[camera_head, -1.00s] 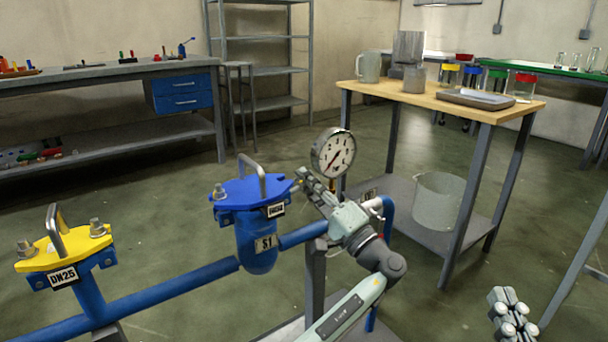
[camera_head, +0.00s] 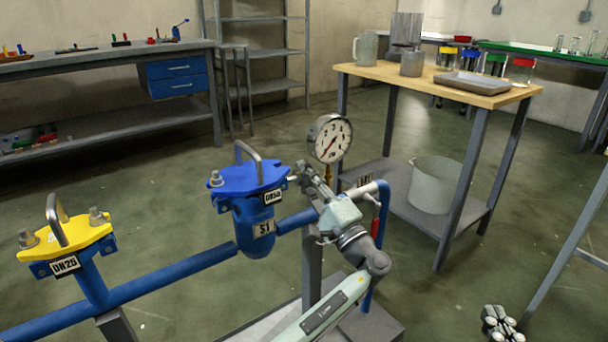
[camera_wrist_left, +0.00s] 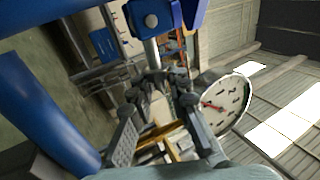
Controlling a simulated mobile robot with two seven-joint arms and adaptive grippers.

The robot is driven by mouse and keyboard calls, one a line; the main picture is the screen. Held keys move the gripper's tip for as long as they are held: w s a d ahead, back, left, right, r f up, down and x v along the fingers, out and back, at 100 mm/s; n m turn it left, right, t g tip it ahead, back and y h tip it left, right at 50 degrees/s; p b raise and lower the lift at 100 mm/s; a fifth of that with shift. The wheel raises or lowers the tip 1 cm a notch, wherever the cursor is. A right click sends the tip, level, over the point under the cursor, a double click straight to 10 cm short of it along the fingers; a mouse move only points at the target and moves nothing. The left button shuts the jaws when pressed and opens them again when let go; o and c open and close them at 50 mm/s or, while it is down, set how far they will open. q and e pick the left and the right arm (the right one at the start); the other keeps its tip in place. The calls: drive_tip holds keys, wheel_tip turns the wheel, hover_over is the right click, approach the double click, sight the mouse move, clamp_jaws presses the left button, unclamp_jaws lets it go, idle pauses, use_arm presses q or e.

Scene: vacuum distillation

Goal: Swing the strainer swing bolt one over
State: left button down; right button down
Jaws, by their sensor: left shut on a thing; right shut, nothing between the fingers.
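The blue strainer S1 (camera_head: 257,228) stands upright in the blue pipe, its blue lid (camera_head: 250,180) topped by a grey bail handle. One swing bolt with a nut (camera_head: 217,178) stands upright at the lid's left end. My left gripper (camera_head: 300,172) is at the lid's right end. In the left wrist view my left gripper (camera_wrist_left: 157,82) is shut on a grey swing bolt (camera_wrist_left: 152,52) that hangs from a blue lug. The fingers partly hide this bolt. My right gripper (camera_head: 501,322) is low at the lower right, shut and empty, away from the strainer.
A pressure gauge (camera_head: 330,138) stands close behind my left gripper; it also shows in the wrist view (camera_wrist_left: 222,104). A yellow-lidded strainer (camera_head: 67,243) is on the left. A wooden-topped table (camera_head: 440,80) stands behind. The floor between is open.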

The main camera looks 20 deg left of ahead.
use_arm(q)
drive_tip(key=c, duration=1.6)
unclamp_jaws()
drive_tip(key=shift+c, duration=0.2)
drive_tip(key=v, duration=0.7)
drive_tip(key=shift+s+d, duration=0.15)
drive_tip(key=shift+d, duration=0.15)
drive_tip(key=shift+f, duration=0.2)
